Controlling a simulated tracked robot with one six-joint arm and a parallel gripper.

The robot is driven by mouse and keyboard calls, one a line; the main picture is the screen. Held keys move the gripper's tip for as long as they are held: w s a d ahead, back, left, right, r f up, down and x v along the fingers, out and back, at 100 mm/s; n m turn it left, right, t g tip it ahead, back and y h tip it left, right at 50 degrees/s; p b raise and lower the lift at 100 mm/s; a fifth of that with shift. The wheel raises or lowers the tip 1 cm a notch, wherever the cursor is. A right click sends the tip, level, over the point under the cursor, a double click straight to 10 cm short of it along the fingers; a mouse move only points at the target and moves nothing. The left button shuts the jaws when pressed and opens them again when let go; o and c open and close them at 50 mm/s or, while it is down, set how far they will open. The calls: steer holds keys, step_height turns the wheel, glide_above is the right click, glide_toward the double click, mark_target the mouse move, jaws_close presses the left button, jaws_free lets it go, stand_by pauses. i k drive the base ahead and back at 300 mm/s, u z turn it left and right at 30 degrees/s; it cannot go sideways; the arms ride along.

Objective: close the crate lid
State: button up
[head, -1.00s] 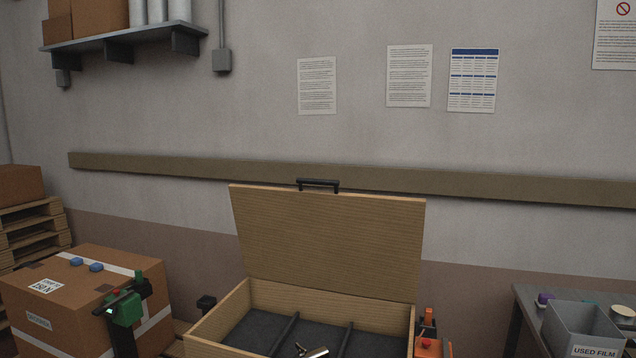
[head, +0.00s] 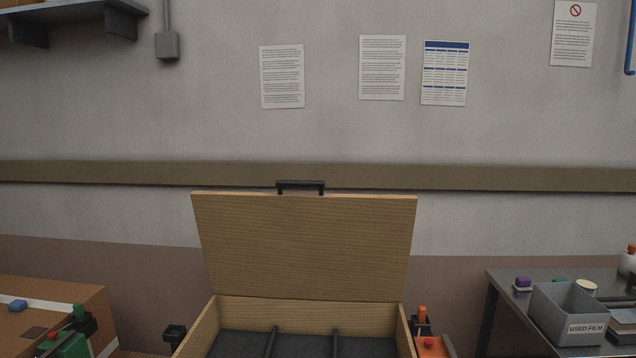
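The wooden crate (head: 204,328) stands low in the middle of the head view, its front cut off by the bottom edge. Its wooden lid (head: 305,245) stands open, raised at the back of the crate and leaning slightly back. A black handle (head: 300,185) sits on the lid's top edge. Dark dividers (head: 271,341) split the grey-lined inside into compartments; only their far part shows. My gripper is not in view.
A taped cardboard box (head: 70,305) with a green device (head: 72,345) stands at the left. An orange device (head: 432,346) is just right of the crate. A table (head: 510,300) at the right holds a grey "USED FILM" bin (head: 560,315). A wall rail (head: 480,178) runs behind the lid.

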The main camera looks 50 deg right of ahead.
mark_target(319, 245)
steer(key=z, duration=0.4)
steer(key=i, duration=0.55)
steer(key=z, duration=0.75)
steer(key=i, duration=0.6)
steer(key=z, duration=0.4)
